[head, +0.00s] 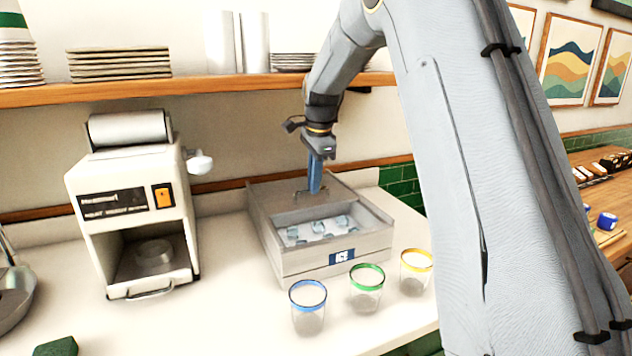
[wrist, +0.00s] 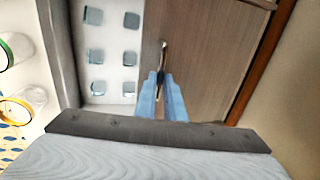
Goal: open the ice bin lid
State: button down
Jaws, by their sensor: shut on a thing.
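The ice bin (head: 300,266) is a grey box with an "ICE" label, standing on the counter in the head view. Its front part is uncovered and shows several pale ice cubes (head: 320,229), which also show in the wrist view (wrist: 95,55). The lid (wrist: 210,50) lies flat over the back part of the bin. My gripper (head: 314,188) points down at the lid's front edge. Its blue fingers (wrist: 161,84) are shut on the lid's metal handle (wrist: 163,48). The fingers hide part of the handle.
Three cups with blue (head: 308,308), green (head: 366,288) and yellow (head: 416,271) rims stand before the bin. A white machine (head: 135,215) stands to its left. A wooden shelf (head: 190,88) with plates runs above. The wall is close behind the bin.

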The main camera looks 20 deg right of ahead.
jog(key=c, duration=1.9)
grip_release()
jog(key=shift+d, duration=0.55)
jog(key=shift+o, duration=0.3)
jog(key=shift+a, duration=0.35)
notch_tip(320, 180, up, 8)
jog(key=s+b, duration=0.1)
jog(key=b, duration=0.1)
jog(key=shift+s+f, duration=0.2)
